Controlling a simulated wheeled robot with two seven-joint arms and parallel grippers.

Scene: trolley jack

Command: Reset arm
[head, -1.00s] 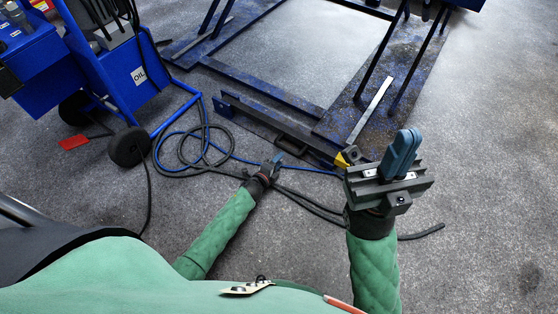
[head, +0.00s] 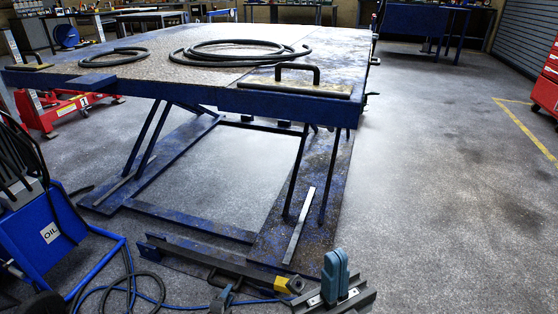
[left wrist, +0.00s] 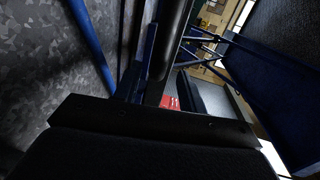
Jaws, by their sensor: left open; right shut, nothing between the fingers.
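My left gripper (head: 222,298) is small at the bottom of the head view, low in front of the lift base, with nothing seen in it. It is open. My right gripper (head: 336,268) stands at the bottom, right of the middle, its blue fingers pointing up and shut together, empty. Most of both arms is below the frame. In the left wrist view, dark parts of my own arm or gripper fill the lower half.
A blue lift table (head: 215,78) carries coiled black hoses (head: 240,52). Its base bar has a yellow end (head: 288,285) beside my right gripper. A blue oil cart (head: 45,240) and hoses are left. A red wheeled jack (head: 75,108) stands behind. Floor at right is clear.

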